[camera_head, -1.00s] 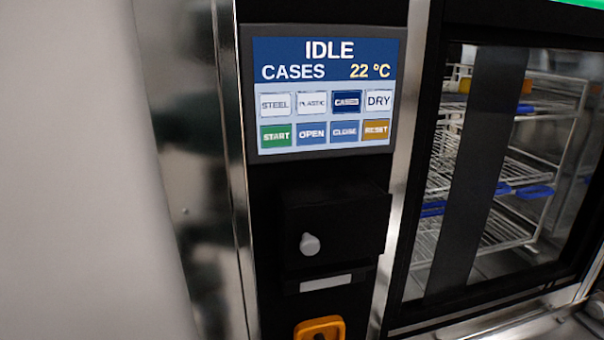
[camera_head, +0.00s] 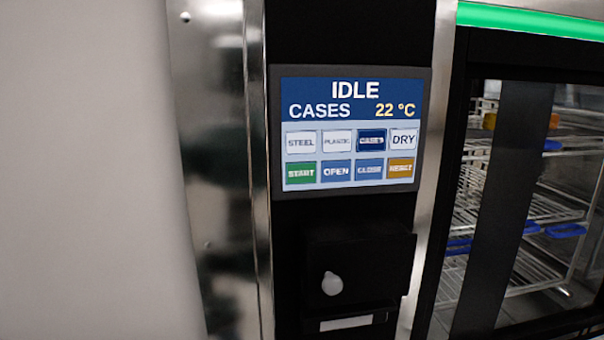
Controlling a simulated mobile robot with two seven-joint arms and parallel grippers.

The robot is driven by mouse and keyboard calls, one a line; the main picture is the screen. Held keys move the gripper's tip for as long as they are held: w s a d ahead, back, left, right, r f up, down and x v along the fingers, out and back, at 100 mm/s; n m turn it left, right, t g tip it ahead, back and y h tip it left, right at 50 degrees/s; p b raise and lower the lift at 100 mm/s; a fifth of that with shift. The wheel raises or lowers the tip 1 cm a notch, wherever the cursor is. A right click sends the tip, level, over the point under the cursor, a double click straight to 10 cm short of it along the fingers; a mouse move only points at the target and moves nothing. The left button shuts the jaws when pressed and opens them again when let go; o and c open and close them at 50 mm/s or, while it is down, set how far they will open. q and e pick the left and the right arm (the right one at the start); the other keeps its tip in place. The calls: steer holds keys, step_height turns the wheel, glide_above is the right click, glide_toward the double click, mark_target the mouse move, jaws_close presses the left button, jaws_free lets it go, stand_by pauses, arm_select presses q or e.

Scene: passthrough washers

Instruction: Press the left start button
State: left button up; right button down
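The green START button (camera_head: 301,173) is at the lower left of the washer's touch screen (camera_head: 349,99), in the bottom row beside OPEN, CLOSE and an orange button. The screen reads IDLE, CASES and 22 °C. In the row above, the CASES button (camera_head: 371,141) is dark blue, while STEEL, PLASTIC and DRY are pale. Neither of my grippers is in the head view.
A black box with a light round knob (camera_head: 332,284) juts out below the screen. Right of the panel is a glass door (camera_head: 560,190) with wire racks behind it, under a green strip (camera_head: 530,20). A plain pale wall (camera_head: 85,170) fills the left.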

arm_select(q)
jaws_close()
stand_by(1.4)
